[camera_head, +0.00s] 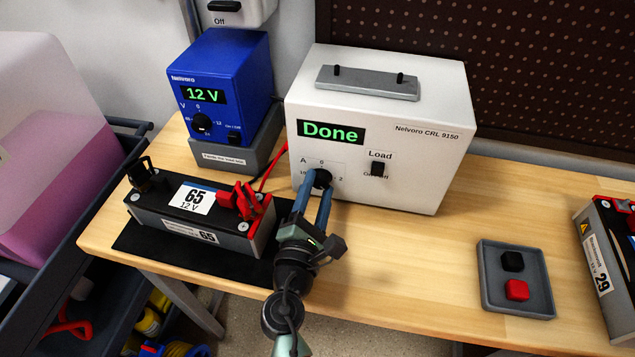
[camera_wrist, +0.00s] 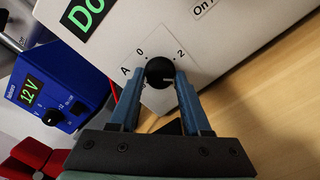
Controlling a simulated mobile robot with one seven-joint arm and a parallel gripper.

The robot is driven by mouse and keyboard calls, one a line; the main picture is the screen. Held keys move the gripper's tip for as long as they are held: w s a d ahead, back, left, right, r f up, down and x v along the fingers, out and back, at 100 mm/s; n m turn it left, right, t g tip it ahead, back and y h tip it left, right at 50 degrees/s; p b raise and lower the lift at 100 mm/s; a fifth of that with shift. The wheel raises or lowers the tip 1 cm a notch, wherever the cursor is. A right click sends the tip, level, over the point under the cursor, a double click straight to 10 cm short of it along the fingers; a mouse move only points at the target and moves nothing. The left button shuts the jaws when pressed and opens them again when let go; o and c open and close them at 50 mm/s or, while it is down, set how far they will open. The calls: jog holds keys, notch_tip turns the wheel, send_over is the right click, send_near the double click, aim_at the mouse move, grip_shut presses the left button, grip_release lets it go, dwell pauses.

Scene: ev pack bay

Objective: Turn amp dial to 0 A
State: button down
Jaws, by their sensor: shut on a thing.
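The amp dial (camera_head: 322,178) is a round black knob on the front of the white Nelvoro CRL 9150 load box (camera_head: 400,110). My gripper (camera_head: 319,190) reaches up from below with its two blue fingers shut on the dial. In the wrist view the fingers are on either side of the dial (camera_wrist: 160,72). Its white pointer line runs towards the right, away from the 0 mark at upper left and below the 2 mark at upper right. Other scale marks are hidden by the fingers. The box display (camera_head: 330,132) reads "Done".
A black Load switch (camera_head: 377,168) is right of the dial. Battery 65 (camera_head: 200,213), with black and red clamps, stands left of my gripper. The blue 12 V unit (camera_head: 220,85) is behind it. A grey tray (camera_head: 515,280) lies right; the bench between is clear.

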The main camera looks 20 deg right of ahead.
jog(key=n+p, duration=0.2)
jog(key=n, duration=0.2)
jog(key=shift+n+p, duration=0.8)
jog(key=shift+n, duration=1)
jog(key=shift+f, duration=0.1)
jog(key=shift+c, duration=1.8)
grip_release()
jog(key=shift+s+a, duration=0.1)
jog(key=v, duration=1.2)
jog(key=shift+s+a, duration=0.2)
jog(key=shift+s, duration=0.1)
